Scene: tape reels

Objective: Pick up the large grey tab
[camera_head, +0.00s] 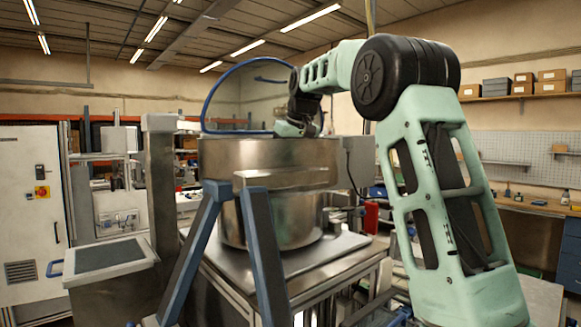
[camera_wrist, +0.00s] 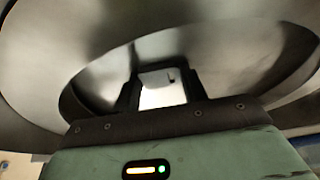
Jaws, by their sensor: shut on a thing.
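A pale grey tab (camera_wrist: 162,95) with a small dark mark shows between the two dark fingers of my gripper (camera_wrist: 160,78) in the wrist view. The fingers are shut on it, one at each side. Around and behind it are the curved metal surfaces of a large round drum (camera_wrist: 225,30). In the head view my gripper (camera_head: 297,130) is at the top rim of the big metal drum (camera_head: 235,160), and its fingertips are hidden. The tab cannot be made out in the head view.
The drum stands on a metal table (camera_head: 345,245). Blue-and-grey angled legs (camera_head: 262,240) are in front of it. A grey panel box (camera_head: 108,255) and a white cabinet (camera_head: 30,210) stand at the left. A workbench (camera_head: 530,207) is at the right.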

